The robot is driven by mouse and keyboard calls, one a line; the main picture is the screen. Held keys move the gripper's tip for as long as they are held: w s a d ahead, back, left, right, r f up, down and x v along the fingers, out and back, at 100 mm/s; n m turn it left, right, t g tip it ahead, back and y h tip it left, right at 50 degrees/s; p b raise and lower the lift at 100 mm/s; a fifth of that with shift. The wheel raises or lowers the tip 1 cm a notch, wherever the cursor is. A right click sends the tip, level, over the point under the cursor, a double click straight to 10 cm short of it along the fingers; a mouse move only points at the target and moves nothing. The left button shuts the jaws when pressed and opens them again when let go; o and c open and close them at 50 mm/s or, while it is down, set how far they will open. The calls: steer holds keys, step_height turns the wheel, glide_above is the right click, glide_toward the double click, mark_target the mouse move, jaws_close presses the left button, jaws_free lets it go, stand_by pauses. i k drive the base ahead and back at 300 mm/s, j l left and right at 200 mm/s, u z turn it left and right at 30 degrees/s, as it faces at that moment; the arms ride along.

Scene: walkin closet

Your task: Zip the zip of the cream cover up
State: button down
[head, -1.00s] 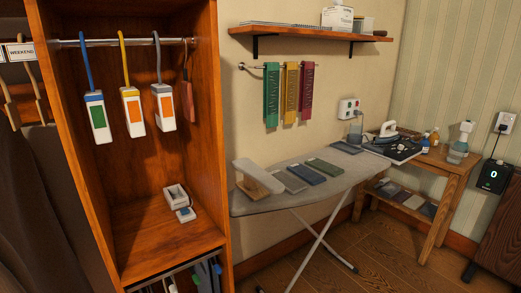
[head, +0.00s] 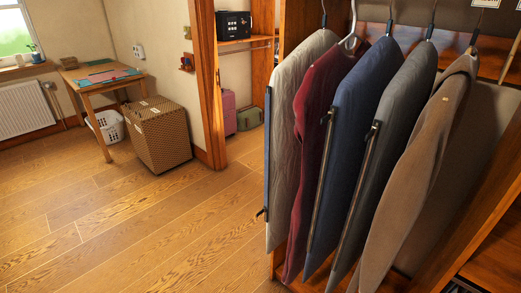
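The cream cover (head: 291,125) is the leftmost of several garment covers hanging from a rail at the right. It looks pale grey-cream. A dark zip strip (head: 267,150) runs down its left edge, and a small dark piece like a zip pull (head: 261,212) sticks out low on that edge. How far the zip is closed is too small to tell. My gripper is not in view.
A maroon garment (head: 312,140), a blue cover (head: 350,130), a grey cover (head: 392,130) and a brown garment (head: 425,160) hang close to its right. A wicker hamper (head: 157,135) stands at the left. The wooden floor (head: 140,225) in front is open.

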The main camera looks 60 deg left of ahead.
mark_target(265, 210)
steer(key=u, duration=1.4)
